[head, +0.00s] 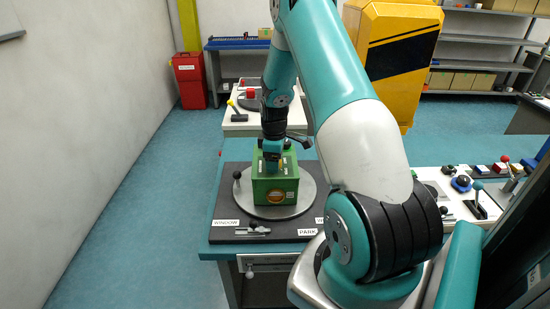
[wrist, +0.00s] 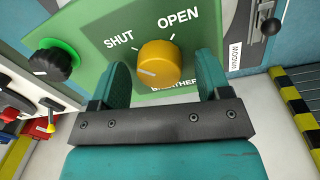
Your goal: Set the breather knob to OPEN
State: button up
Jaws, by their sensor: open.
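The breather knob (wrist: 158,63) is a yellow round knob on a green panel (wrist: 95,38), seen in the wrist view. SHUT is printed to its upper left and OPEN to its upper right; the word below is partly hidden. The white mark on the knob points to the left and slightly down, not at OPEN. My gripper (wrist: 162,70) is open, with one finger on each side of the knob; I cannot tell whether they touch it. In the head view the panel belongs to a green box (head: 265,193), and my gripper (head: 272,160) is down at its top.
A black knob with a green ring (wrist: 53,62) sits on the same panel at left. The box stands on a round grey plate (head: 302,203) on a dark board with WINDOW and PARK labels. A white bench (head: 425,180) with levers stands at right.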

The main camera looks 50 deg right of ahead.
jog(key=c, duration=0.9)
jog(key=m+b, duration=0.2)
jog(key=m, duration=0.2)
jog(key=shift+w+m, duration=0.1)
jog(key=shift+m, duration=0.2)
jog(key=m+b, duration=0.1)
jog(key=m, duration=0.3)
jog(key=shift+d+m, duration=0.1)
jog(key=shift+m, duration=0.2)
jog(key=m+b, duration=0.1)
jog(key=m, duration=0.3)
jog(key=shift+w+m+g, duration=0.1)
jog(key=shift+m+g, duration=0.2)
jog(key=shift+g, duration=0.1)
jog(key=shift+r+m+b, duration=0.1)
jog(key=shift+m+b, duration=0.4)
jog(key=shift+m, duration=1.6)
